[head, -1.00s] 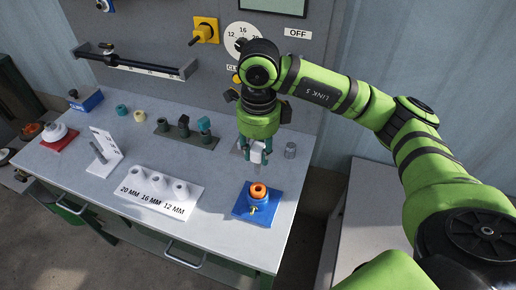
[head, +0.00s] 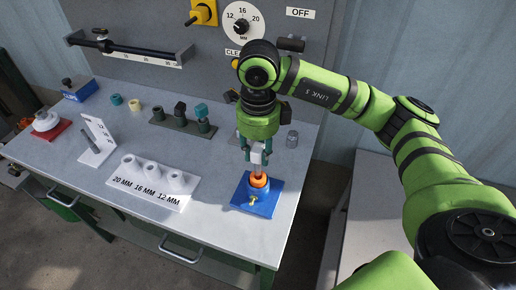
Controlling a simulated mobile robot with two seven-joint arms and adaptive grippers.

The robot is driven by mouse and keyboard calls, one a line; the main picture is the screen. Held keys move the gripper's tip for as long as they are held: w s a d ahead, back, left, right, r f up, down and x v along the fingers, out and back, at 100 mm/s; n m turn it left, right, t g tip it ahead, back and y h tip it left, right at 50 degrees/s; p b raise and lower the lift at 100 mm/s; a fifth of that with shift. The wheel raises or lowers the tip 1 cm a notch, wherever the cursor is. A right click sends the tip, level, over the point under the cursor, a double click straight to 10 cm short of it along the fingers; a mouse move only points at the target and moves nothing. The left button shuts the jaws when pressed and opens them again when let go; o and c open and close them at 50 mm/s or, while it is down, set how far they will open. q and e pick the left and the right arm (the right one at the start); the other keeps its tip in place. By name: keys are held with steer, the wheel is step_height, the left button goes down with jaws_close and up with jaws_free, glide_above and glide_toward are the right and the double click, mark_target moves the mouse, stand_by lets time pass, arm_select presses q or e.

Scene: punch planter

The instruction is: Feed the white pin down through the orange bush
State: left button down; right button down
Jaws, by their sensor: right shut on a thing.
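The orange bush (head: 259,181) is a ring seated on top of a blue fixture (head: 244,198) near the right end of the bench. My right gripper (head: 256,157) is directly above the bush, pointing down, with its fingers shut on a white block-like piece, the top of the white pin (head: 257,156). A thin pale shaft runs down from it toward the bush's opening. I cannot tell how far its tip is inside the bush. My left gripper is not in view.
A white block (head: 152,187) marked 20, 16 and 12 MM stands left of the fixture. A grey cylinder (head: 292,139) stands behind at right. A dark rack (head: 183,124) with several pieces is at the back. The bench's front edge is close to the fixture.

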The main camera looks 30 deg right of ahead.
mark_target(258, 175)
steer(key=shift+b, duration=0.75)
stand_by(1.6)
steer(key=shift+f+b, duration=3.35)
steer(key=shift+f, duration=0.15)
steer(key=shift+r, duration=0.25)
steer(key=shift+r+p, duration=1.85)
steer(key=shift+r, duration=1.15)
